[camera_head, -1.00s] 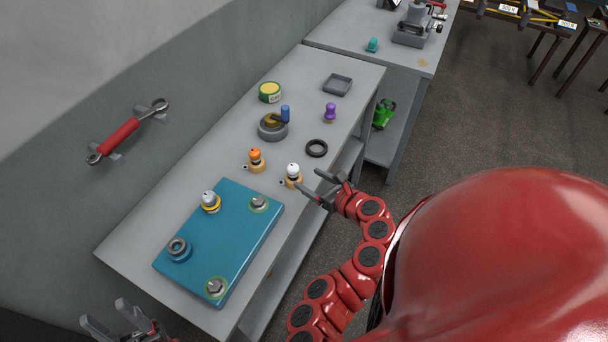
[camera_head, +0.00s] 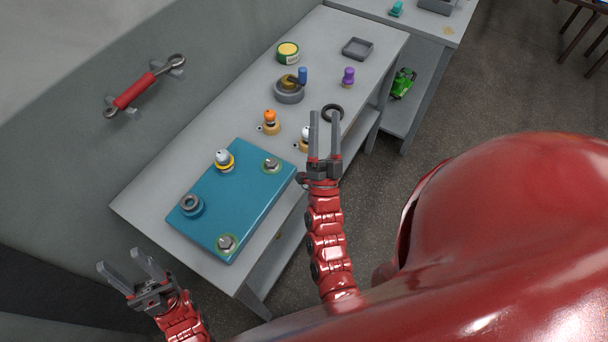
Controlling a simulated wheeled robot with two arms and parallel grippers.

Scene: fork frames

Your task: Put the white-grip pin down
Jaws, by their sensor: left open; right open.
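The white-grip pin (camera_head: 306,132) stands upright in a small tan holder (camera_head: 303,146) near the front edge of the grey bench. My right gripper (camera_head: 325,115) is open and empty, and its fingers partly cover the pin's right side in the head view. I cannot tell whether they touch it. My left gripper (camera_head: 120,260) is open and empty at the lower left, off the bench's near end.
An orange-grip pin (camera_head: 269,117) stands in a similar holder to the left. A blue plate (camera_head: 208,215) carries several fittings, one a white-topped part (camera_head: 223,158) with a yellow ring. A black ring (camera_head: 332,113), purple-topped piece (camera_head: 348,76) and grey tray (camera_head: 357,49) sit farther back.

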